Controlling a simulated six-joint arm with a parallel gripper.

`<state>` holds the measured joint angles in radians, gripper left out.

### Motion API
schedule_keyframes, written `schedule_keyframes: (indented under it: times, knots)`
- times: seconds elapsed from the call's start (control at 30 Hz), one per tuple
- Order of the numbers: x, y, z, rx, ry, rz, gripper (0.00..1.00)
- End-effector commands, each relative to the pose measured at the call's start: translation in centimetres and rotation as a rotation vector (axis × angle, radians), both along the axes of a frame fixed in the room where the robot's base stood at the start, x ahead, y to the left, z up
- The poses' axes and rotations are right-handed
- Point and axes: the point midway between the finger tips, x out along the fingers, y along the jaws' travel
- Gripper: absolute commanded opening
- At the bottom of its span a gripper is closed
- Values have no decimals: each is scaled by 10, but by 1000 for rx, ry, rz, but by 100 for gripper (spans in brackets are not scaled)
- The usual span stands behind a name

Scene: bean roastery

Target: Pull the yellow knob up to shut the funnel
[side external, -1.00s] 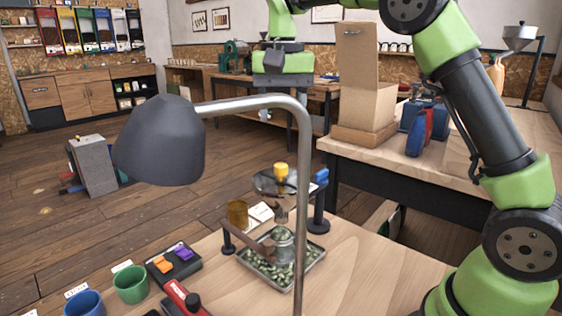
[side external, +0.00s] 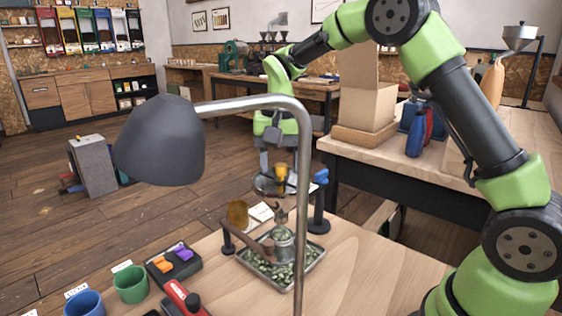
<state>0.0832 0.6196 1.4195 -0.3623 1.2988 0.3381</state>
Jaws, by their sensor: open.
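The yellow knob (side external: 281,171) stands upright at the middle of the funnel (side external: 266,184), a grey bowl held on a dark stand (side external: 318,222) with a blue clamp at its top. My gripper (side external: 277,168) points down over the funnel, open, with its fingers near the knob's height. One finger shows left of the knob and the other is partly behind the lamp pole. I cannot tell whether either finger touches the knob. Under the funnel a metal cup (side external: 283,240) stands in a tray (side external: 249,262) of green beans.
A grey lamp (side external: 160,140) and its metal pole (side external: 303,190) stand in the foreground and hide part of the work. Green (side external: 130,285) and blue (side external: 84,303) cups and a dark box with orange and purple pieces sit at the left. The table's right part is clear.

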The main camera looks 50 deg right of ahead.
Motion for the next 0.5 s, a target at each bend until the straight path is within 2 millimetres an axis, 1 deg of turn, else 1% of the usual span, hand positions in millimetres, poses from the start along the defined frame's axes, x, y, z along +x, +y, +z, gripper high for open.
schedule_keyframes:
  times: [0.13,0.17,0.2,0.27,0.3,0.37,0.5]
  knots:
    - [0,0,0,0,0,0,53]
    - [0,0,0,0,0,0,46]
    - [0,0,0,0,0,0,37]
    - [0,0,0,0,0,0,23]
    - [0,0,0,0,0,0,14]
    - [0,0,0,0,0,0,0]
    - [0,0,2,-1,-1,1,0]
